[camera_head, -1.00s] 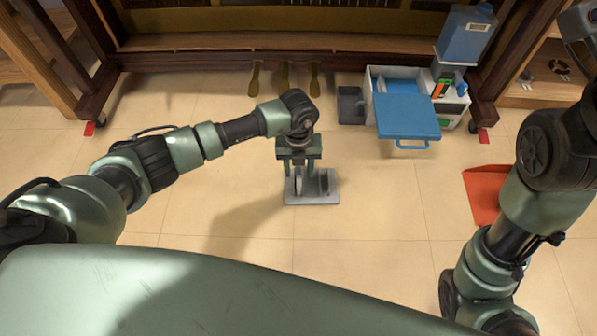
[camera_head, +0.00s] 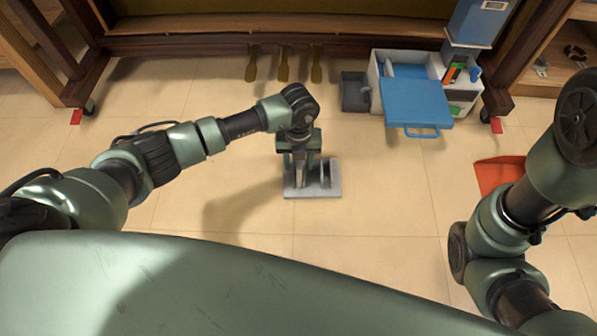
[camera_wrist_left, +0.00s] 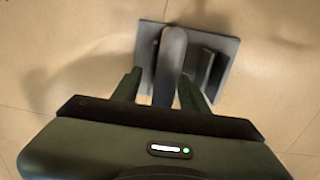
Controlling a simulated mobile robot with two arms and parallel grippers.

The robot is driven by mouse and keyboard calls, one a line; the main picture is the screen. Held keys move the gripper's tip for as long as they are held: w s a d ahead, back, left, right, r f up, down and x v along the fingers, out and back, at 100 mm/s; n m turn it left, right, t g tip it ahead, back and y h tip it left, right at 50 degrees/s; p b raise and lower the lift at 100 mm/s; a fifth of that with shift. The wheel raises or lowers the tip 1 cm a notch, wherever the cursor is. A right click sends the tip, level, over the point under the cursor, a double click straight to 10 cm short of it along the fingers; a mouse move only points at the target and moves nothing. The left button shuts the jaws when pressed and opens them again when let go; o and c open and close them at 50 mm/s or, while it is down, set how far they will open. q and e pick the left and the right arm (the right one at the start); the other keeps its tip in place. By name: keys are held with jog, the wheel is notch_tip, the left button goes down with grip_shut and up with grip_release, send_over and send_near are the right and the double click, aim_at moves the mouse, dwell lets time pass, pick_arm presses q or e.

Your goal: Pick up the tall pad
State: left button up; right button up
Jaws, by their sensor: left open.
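A grey stand (camera_head: 331,193) lies on the floor, with upright pads on it. In the left wrist view, the tall pad (camera_wrist_left: 171,55) is a long grey upright piece with a rounded top. A lower, dark slotted piece (camera_wrist_left: 207,72) stands to its right on the same stand. My left gripper (camera_wrist_left: 161,90) is open, with one finger on each side of the tall pad; I cannot tell whether either finger touches it. In the head view my left gripper (camera_head: 300,168) is over the stand and partly hides the pads. My right gripper is out of view.
A white box (camera_head: 459,101) with a blue tray (camera_head: 415,104) and a dark bin (camera_head: 354,93) stand by the wooden piano frame (camera_head: 270,41). Several brass pedals (camera_head: 284,66) hang there. A red dustpan-like piece (camera_head: 498,176) lies at right. The floor around the stand is clear.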

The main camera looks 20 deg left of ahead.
pick_arm(q)
jog(key=shift+f, duration=0.6)
jog(key=shift+r, duration=0.15)
grip_shut()
jog(key=shift+r, duration=0.15)
